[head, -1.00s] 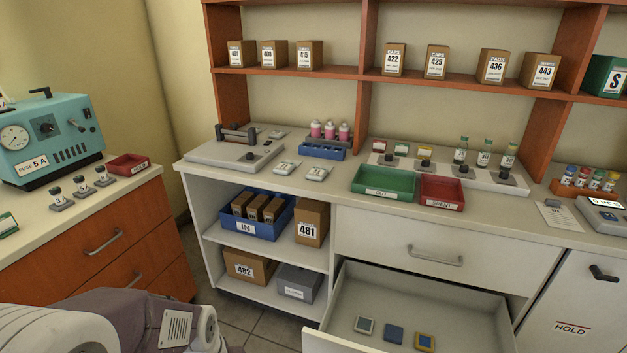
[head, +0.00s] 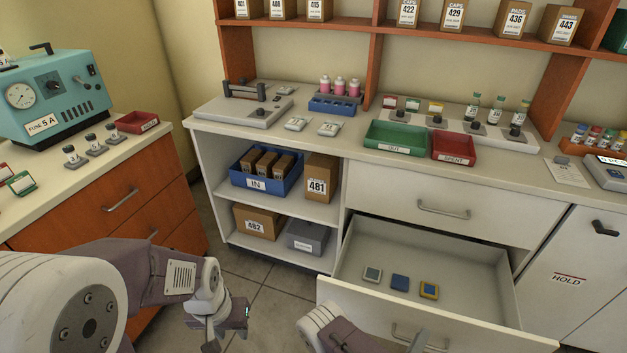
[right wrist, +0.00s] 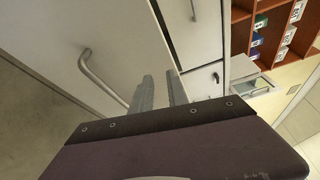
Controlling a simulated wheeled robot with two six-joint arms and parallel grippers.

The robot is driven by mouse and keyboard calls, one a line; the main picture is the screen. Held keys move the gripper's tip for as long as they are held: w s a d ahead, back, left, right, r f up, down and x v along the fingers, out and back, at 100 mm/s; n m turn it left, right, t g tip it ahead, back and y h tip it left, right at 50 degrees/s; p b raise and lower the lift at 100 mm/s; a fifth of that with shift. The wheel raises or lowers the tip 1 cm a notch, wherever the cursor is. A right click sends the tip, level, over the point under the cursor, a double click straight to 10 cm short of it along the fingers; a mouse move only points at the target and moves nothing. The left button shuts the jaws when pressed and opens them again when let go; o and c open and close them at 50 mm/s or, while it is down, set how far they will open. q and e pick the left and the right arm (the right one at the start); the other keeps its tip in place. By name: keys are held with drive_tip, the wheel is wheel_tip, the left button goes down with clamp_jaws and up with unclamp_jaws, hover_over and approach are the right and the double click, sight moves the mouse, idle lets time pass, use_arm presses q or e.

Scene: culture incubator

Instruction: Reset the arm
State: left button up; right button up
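My left gripper (head: 213,340) is at the lower left of the head view, pointing down over the floor, with its fingertips cut off by the bottom edge. Whether its fingers are apart cannot be told. My right gripper (head: 416,342) is at the bottom of the head view, in front of the open drawer (head: 480,318). In the right wrist view its two fingers (right wrist: 161,92) stand a little apart with nothing between them. The drawer handle (right wrist: 98,78) is left of the fingers there, with no visible contact.
An orange cabinet (head: 150,205) stands left. Floor (head: 262,290) shows between them.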

drive_tip(key=s+d+r+m+g+h, duration=0.25)
drive_tip(key=s+r+m+g, duration=0.2)
drive_tip(key=m+g, duration=0.45)
drive_tip(key=s+d+r+m+g+h, duration=0.2)
drive_tip(key=s+d+r+m+g, duration=0.3)
drive_tip(key=m, duration=0.6)
drive_tip(key=s+a+r+m+g+y, duration=0.1)
drive_tip(key=s+a+m+g+y, duration=0.3)
drive_tip(key=a+m+g+y, duration=0.45)
drive_tip(key=w+a+r+m+t+y+p, duration=0.1)
drive_tip(key=w+a+r+m+t+y, duration=0.3)
drive_tip(key=m, duration=0.4)
drive_tip(key=w+a+r+m+t+y, duration=0.3)
drive_tip(key=w+a+m+t, duration=0.25)
drive_tip(key=m+t, duration=0.2)
wheel_tip(320, 180, up, 18)
drive_tip(key=g+p, duration=0.1)
drive_tip(key=p, duration=1.8)
drive_tip(key=shift+r, duration=0.2)
drive_tip(key=shift+w, duration=0.1)
